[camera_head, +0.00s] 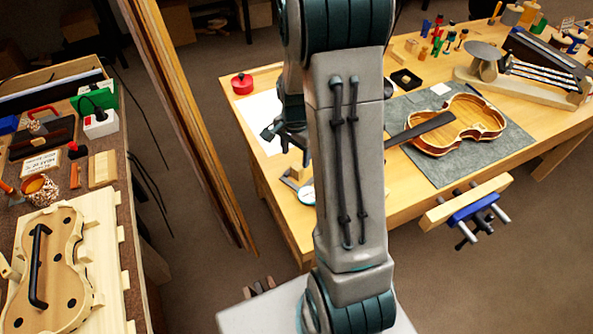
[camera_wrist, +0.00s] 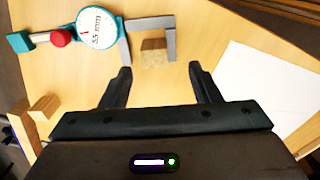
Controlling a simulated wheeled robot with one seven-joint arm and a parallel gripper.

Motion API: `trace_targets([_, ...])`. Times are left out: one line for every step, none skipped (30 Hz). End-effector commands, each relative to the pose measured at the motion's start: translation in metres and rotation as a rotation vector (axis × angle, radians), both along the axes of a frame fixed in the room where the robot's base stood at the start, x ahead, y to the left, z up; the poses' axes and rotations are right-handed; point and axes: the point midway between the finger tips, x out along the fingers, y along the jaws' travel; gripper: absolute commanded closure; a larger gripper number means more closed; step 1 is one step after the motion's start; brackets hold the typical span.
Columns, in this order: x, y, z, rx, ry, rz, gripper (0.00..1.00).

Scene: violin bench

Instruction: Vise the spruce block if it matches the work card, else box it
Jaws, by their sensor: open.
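A small pale wood block (camera_wrist: 153,53) sits on the bench between the grey jaws of a teal thickness gauge (camera_wrist: 97,28), nearer the right jaw. The gauge's round dial appears to read 5.5 mm. My gripper (camera_wrist: 160,70) is open and empty, its two black fingers pointing toward the block with a gap between. In the head view my gripper (camera_head: 287,132) is over the left end of the bench, partly behind my arm. The blue vise (camera_head: 472,208) with a wooden jaw is on the bench's front edge. A small black open box (camera_head: 405,79) stands right of my arm.
A white sheet (camera_head: 262,118) lies on the bench, its content unreadable; a written card (camera_head: 41,163) lies on the left bench. A violin body (camera_head: 460,125) rests on a grey mat (camera_head: 510,147). A red round tin (camera_head: 242,83) stands near the bench's back left corner.

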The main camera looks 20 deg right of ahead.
Motion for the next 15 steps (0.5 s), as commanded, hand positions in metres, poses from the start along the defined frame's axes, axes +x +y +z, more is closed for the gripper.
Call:
trace_targets([-0.002,-0.001,-0.004,0.001,0.004,-0.001,0.44])
trace_targets([-0.003,-0.001,-0.008,0.001,0.005,-0.001,0.44])
trace_targets([-0.004,-0.002,-0.013,0.002,0.006,-0.002,0.44])
trace_targets([-0.006,-0.003,-0.018,0.002,0.008,-0.002,0.44])
trace_targets([-0.006,-0.004,-0.022,0.002,0.006,-0.002,0.44])
trace_targets([-0.007,-0.004,-0.028,0.002,0.006,-0.001,0.44])
trace_targets([-0.007,-0.004,-0.032,0.002,0.005,0.000,0.44])
trace_targets([-0.007,-0.004,-0.036,0.001,0.005,0.000,0.44])
trace_targets([-0.006,-0.004,-0.040,0.001,0.004,0.000,0.44])
trace_targets([-0.007,-0.004,-0.043,0.001,0.004,0.000,0.44])
trace_targets([-0.007,-0.004,-0.045,0.001,0.004,0.000,0.44])
trace_targets([-0.006,-0.004,-0.047,0.001,0.003,0.000,0.44])
trace_targets([-0.006,-0.004,-0.049,0.000,0.002,-0.001,0.44])
trace_targets([-0.006,-0.004,-0.049,0.000,0.001,-0.001,0.44])
trace_targets([-0.006,-0.004,-0.050,0.000,0.001,-0.001,0.44])
